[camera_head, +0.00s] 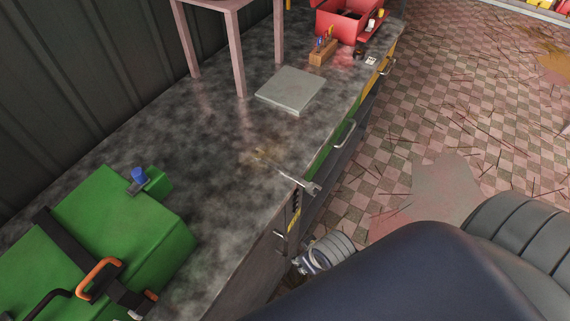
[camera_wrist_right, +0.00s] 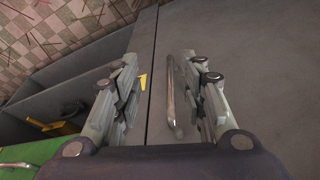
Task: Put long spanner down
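The long spanner (camera_head: 298,181) is a thin grey metal tool. It lies on the dark bench top (camera_head: 215,150) at its front edge, and its jaw end reaches the edge, seemingly overhanging it. No gripper touches it. My right gripper (camera_head: 305,262) is below the bench top, by the bench front. The right wrist view shows its two fingers (camera_wrist_right: 158,95) open and well apart, with a vertical metal bar handle (camera_wrist_right: 175,98) on the grey panel showing between them, nearer the right finger. The spanner is not seen in that view. My left gripper is not in view.
A green machine (camera_head: 140,222) stands on the bench's near left. A grey plate (camera_head: 291,90), a wooden block with tools (camera_head: 322,52), a red toolbox (camera_head: 345,22) and a pinkish table (camera_head: 237,45) are farther back.

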